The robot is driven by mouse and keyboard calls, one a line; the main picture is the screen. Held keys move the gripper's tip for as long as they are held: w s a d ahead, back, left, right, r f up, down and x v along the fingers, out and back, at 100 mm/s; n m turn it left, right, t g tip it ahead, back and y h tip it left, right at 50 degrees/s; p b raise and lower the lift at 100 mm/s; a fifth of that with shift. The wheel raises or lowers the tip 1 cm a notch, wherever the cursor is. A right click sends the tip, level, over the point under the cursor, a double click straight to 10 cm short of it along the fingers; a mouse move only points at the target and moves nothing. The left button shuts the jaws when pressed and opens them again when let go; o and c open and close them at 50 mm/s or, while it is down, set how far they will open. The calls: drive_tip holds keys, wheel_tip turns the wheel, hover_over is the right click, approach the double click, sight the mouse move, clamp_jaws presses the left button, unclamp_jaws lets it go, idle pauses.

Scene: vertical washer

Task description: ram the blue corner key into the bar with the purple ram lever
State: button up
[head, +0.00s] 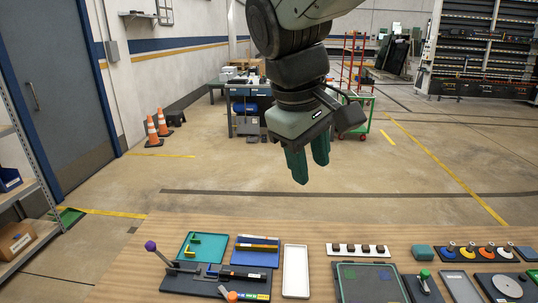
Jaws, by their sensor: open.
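The purple ram lever (151,246) has a purple knob on a grey rod. It leans up and left from the left end of a dark fixture (190,288) at the table's front left. A black bar (243,275) lies in the right part of this fixture. A small blue piece (212,271), which looks like the blue corner key, sits left of the bar. Whether it touches the bar is too small to tell. My gripper (310,168) hangs above and behind the table, fingers down, open and empty, far from the lever.
A teal tray (187,258) with yellow and green corner keys and a blue tray (257,260) with bars stand behind the fixture. An orange-knobbed lever (232,295) is at its front. A white tray (295,270) lies to the right. More fixtures fill the table's right side.

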drive_tip(key=w+a+f+n+t+h, duration=0.1)
drive_tip(key=w+a+f+n+h, duration=0.15)
drive_tip(key=a+f+n, duration=0.4)
drive_tip(key=w+a+f+n+h, duration=0.1)
drive_tip(key=w+a+f, duration=0.2)
drive_tip(key=a, duration=0.6)
drive_tip(key=w+a+f+n+t+h, duration=0.1)
drive_tip(key=w+a+f+n+h, duration=0.15)
drive_tip(key=a+f, duration=0.4)
drive_tip(key=n+t+y, duration=0.4)
drive_tip(key=n+t, duration=0.9)
drive_tip(key=n, duration=0.7)
approach(160, 255)
drive_tip(key=shift+w+a+r, duration=0.35)
drive_tip(key=shift+w+r, duration=0.25)
drive_tip(key=shift+w, duration=0.1)
drive_tip(key=shift+w+f+n, duration=0.1)
drive_tip(key=shift+n, duration=0.3)
drive_tip(key=x, duration=1)
drive_tip(key=shift+w+f, duration=0.15)
drive_tip(key=shift+w, duration=0.1)
clamp_jaws()
